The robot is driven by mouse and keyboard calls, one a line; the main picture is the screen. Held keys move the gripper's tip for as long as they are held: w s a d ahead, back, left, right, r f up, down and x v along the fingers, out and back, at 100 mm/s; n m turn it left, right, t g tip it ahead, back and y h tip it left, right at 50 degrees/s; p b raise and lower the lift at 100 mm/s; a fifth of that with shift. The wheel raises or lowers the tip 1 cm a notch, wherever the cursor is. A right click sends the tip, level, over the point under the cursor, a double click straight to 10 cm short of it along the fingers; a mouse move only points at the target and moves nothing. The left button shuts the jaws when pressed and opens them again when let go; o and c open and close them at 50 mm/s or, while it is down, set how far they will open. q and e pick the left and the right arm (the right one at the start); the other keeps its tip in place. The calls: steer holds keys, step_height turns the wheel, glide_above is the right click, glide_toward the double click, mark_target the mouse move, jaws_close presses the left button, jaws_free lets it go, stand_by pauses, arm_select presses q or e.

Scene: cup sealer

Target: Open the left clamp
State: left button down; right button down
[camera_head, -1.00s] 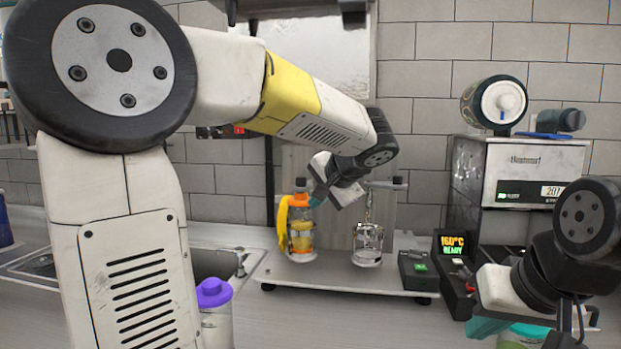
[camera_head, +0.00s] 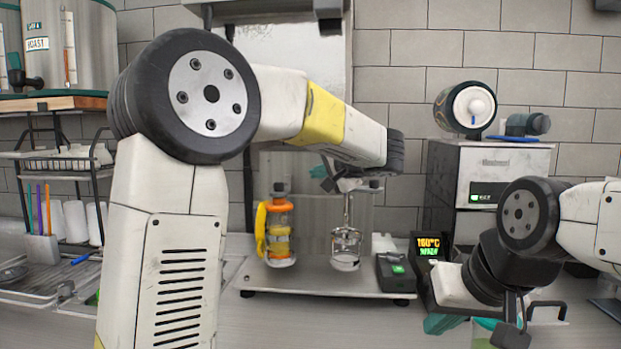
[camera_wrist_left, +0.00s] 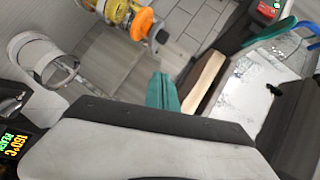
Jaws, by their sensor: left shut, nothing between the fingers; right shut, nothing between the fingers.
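The left clamp (camera_head: 280,232) is an orange and yellow cylindrical fitting with a dark top, upright on the left of the platform; whether it is open is unclear. It also shows at the top of the left wrist view (camera_wrist_left: 128,18). My left gripper (camera_head: 322,172) is shut and empty, above and to the right of the clamp, apart from it. Its teal fingers (camera_wrist_left: 163,92) are together in the wrist view. A clear, metal-framed holder (camera_head: 345,248) stands right of the clamp. My right gripper (camera_head: 442,323) is shut at the lower right.
The grey platform (camera_head: 320,289) carries both fittings and a dark box with a green light (camera_head: 397,270). A display reading 160°C (camera_head: 428,246) stands to its right. A rack with cups (camera_head: 75,215) is at the left.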

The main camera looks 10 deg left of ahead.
mark_target(281, 187)
arm_select(q)
steer(key=s+a+x, duration=0.1)
steer(key=a+x, duration=0.1)
steer(key=x, duration=0.9)
steer(key=shift+a+f, duration=0.3)
steer(key=shift+f, duration=0.2)
